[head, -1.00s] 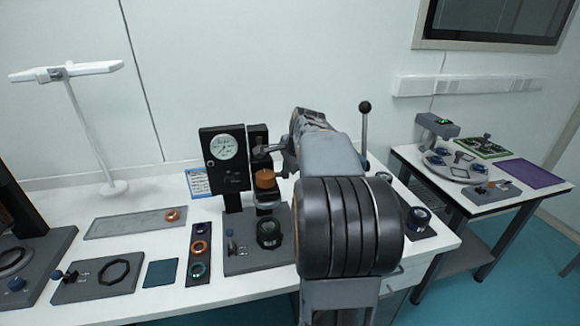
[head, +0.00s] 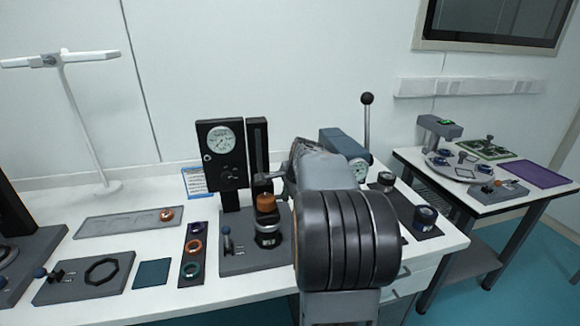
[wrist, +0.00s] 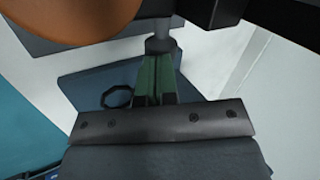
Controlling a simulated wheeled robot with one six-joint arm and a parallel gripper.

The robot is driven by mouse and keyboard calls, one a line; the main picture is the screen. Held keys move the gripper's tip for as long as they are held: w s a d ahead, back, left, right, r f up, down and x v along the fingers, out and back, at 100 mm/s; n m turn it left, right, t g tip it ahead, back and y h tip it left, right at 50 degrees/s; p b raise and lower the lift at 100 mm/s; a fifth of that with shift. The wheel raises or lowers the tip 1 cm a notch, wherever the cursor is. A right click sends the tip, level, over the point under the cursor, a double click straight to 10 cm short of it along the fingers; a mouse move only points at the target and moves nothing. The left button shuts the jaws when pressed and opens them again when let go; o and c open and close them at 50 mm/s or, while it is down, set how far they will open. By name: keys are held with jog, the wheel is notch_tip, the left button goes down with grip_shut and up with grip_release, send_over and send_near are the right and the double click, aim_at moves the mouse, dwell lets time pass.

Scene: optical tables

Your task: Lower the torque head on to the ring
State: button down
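The orange torque head (head: 266,203) sits on its black column (head: 258,150), low over the dark round holder (head: 268,238) on the grey base plate. Its lower end appears to meet the holder's top; I cannot tell whether it touches. The ring is not distinct there. In the wrist view the torque head (wrist: 75,14) fills the upper left. My gripper (wrist: 157,62) has its green fingers close together on a grey handle knob (wrist: 160,45) beside the head. In the head view my arm hides most of the gripper.
A dial gauge (head: 220,138) stands left of the column. A dark strip (head: 190,268) with coloured rings and a teal mat (head: 152,273) lie to the left. A tall black-knobbed lever (head: 367,125) rises behind my arm. A second table (head: 480,190) stands at the right.

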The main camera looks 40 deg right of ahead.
jog(key=shift+s+f, duration=0.1)
jog(key=shift+f, duration=0.15)
jog(key=p+v, duration=0.3)
jog(key=v, duration=1.1)
jog(key=shift+r, duration=0.25)
